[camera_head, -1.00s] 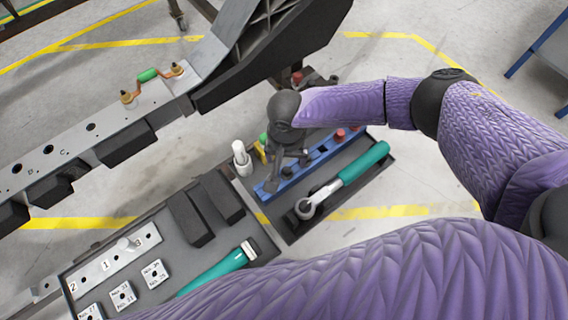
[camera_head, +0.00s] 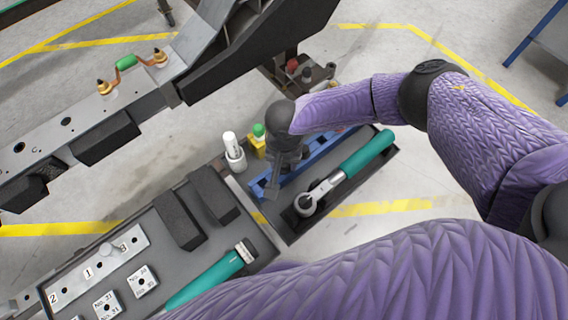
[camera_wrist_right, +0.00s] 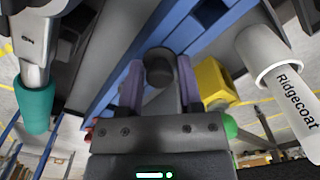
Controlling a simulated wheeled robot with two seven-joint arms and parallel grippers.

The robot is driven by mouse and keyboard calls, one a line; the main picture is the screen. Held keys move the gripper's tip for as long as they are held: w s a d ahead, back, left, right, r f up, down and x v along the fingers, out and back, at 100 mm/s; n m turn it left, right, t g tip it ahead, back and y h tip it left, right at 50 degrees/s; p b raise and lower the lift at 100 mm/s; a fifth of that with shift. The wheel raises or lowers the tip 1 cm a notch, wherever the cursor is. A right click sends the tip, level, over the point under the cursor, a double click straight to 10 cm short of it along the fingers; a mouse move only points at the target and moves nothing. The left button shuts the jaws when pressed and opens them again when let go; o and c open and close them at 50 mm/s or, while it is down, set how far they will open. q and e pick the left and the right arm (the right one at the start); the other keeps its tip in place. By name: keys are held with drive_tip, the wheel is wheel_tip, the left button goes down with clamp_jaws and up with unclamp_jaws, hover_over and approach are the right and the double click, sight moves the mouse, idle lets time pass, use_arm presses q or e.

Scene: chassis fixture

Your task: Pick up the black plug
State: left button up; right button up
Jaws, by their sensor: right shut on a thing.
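The black plug (camera_wrist_right: 160,66) shows as a dark round end between the two purple fingers of my right gripper (camera_wrist_right: 160,82) in the right wrist view. The fingers are shut on it, over the blue rack (camera_wrist_right: 188,32). In the head view my right gripper (camera_head: 277,180) points down at the left part of the blue rack (camera_head: 322,158). Its wrist and arm cover much of the rack, and the plug cannot be made out there. Whether the plug is clear of the rack cannot be told. My left gripper is not in view.
The chassis beam (camera_head: 150,78) is at upper left. Black blocks (camera_head: 180,220) lie lower left.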

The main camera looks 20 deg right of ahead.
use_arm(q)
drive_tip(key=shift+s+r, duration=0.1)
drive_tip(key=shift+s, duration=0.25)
use_arm(e)
clamp_jaws()
wheel_tip(320, 180, up, 10)
drive_tip(key=p, duration=0.6)
drive_tip(key=shift+f, duration=0.15)
drive_tip(key=shift+r, duration=0.2)
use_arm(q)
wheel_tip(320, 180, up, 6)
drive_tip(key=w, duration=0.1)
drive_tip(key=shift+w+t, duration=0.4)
use_arm(e)
drive_tip(key=shift+f, duration=0.1)
use_arm(q)
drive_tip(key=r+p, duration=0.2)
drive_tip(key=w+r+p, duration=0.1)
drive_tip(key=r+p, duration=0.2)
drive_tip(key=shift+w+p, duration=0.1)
drive_tip(key=shift+p, duration=0.2)
use_arm(e)
wheel_tip(320, 180, up, 5)
